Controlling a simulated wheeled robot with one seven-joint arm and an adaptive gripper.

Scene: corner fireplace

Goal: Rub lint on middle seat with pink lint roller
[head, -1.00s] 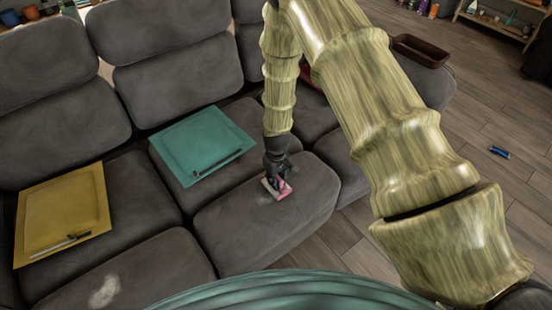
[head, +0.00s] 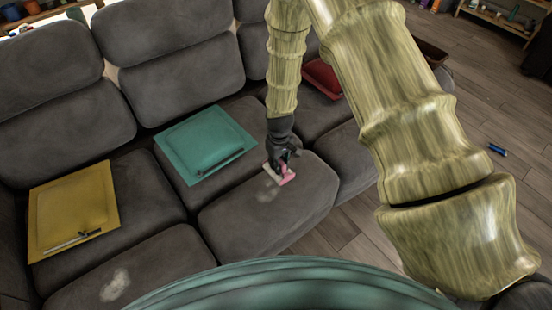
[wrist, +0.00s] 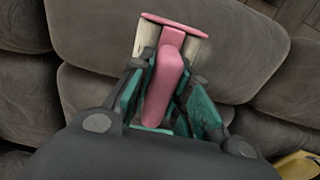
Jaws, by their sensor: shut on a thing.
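The pink lint roller (head: 287,178) is in my gripper (head: 284,160) over the middle seat (head: 255,222) of the grey sofa. In the wrist view my gripper's teal-lined fingers (wrist: 165,95) are shut on the roller's pink handle (wrist: 166,85). The roller's whitish head (wrist: 195,48) lies crosswise beyond the fingers, at or just above the seat cushion; I cannot tell whether it touches. A pale lint patch (head: 267,191) shows on the middle seat, just left of and below the roller.
A yellow cushion (head: 72,205) lies on the left seat, with another pale patch (head: 115,284) in front. A red cushion (head: 321,77) lies at right. A blue object (head: 497,150) is on the floor.

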